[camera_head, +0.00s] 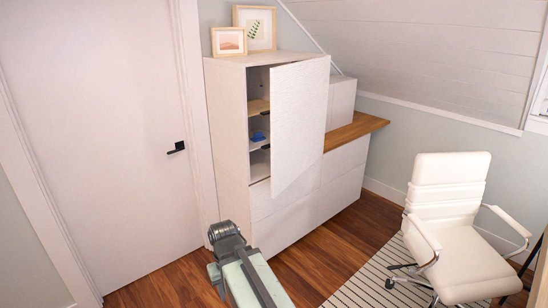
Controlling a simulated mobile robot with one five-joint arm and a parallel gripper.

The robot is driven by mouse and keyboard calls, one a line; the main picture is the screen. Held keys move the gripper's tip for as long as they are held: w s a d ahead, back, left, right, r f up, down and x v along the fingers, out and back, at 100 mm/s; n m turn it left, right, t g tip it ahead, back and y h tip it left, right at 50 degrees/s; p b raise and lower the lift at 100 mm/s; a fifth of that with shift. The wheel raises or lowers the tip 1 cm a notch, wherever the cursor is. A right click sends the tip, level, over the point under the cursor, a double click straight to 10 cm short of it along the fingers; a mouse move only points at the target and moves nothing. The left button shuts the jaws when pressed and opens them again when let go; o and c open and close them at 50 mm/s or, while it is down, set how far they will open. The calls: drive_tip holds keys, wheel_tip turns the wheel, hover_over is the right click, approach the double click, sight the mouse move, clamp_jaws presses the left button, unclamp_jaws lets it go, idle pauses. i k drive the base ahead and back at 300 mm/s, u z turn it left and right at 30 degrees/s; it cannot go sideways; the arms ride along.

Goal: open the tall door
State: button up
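The tall white cabinet (228,130) stands against the wall in the middle of the view. Its tall door (299,125) is swung partly open, hinged on the right side. The opening at its left shows shelves (259,106) inside, with a small blue item (258,136) on one of them. Part of my mint-green arm with a dark joint shows at the bottom, in front of the cabinet and apart from the door. My gripper's fingers cannot be made out.
A closed white room door (100,130) with a black handle (176,148) is at left. Lower white drawers (342,170) and a wooden top (352,131) adjoin the cabinet. A white office chair (450,220) stands on a striped rug (375,290) at right. Wooden floor (325,248) is clear before the cabinet.

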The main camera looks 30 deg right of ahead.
sight(299, 90)
drive_tip(key=u, duration=0.3)
drive_tip(key=i, duration=1)
drive_tip(key=u, duration=0.7)
drive_tip(key=i, duration=0.5)
drive_tip(key=z, duration=0.05)
